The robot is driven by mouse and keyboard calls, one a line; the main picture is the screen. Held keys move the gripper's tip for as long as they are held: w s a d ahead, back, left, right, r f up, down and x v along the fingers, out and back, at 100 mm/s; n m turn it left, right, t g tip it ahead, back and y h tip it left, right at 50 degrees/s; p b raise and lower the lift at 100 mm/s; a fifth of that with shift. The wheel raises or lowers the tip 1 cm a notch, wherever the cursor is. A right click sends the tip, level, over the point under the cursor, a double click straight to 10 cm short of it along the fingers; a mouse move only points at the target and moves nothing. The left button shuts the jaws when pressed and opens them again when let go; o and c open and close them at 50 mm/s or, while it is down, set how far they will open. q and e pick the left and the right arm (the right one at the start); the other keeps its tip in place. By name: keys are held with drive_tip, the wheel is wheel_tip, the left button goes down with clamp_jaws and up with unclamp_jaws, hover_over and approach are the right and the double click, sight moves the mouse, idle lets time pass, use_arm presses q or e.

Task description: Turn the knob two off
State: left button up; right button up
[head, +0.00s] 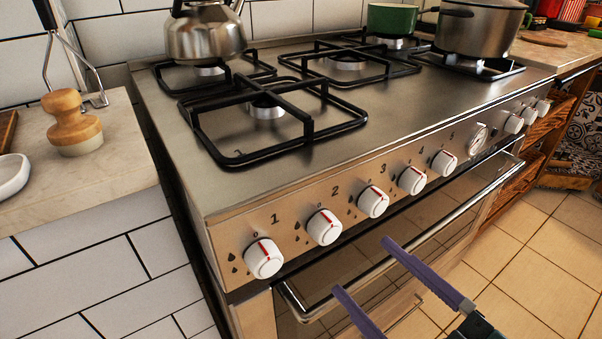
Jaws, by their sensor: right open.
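Knob two (324,227) is a white round knob with a red line, on the stove's front panel below the printed "2". Its red line runs roughly toward the "0" mark above it; its exact angle is hard to tell. My right gripper (362,264) comes in from the bottom right with two purple fingers spread wide and nothing between them. Its fingertips show below knobs two and three, in front of the oven door, apart from the knobs. My left gripper is out of view.
Knob one (264,258) and knob three (373,200) flank knob two, with more knobs to the right. The oven handle (400,255) runs below the panel. A kettle (204,36), a green pot (391,19) and a steel pot (478,30) stand on the stove.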

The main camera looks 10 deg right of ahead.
drive_tip(key=v, duration=0.3)
drive_tip(key=shift+s, duration=0.15)
drive_tip(key=shift+r, duration=0.15)
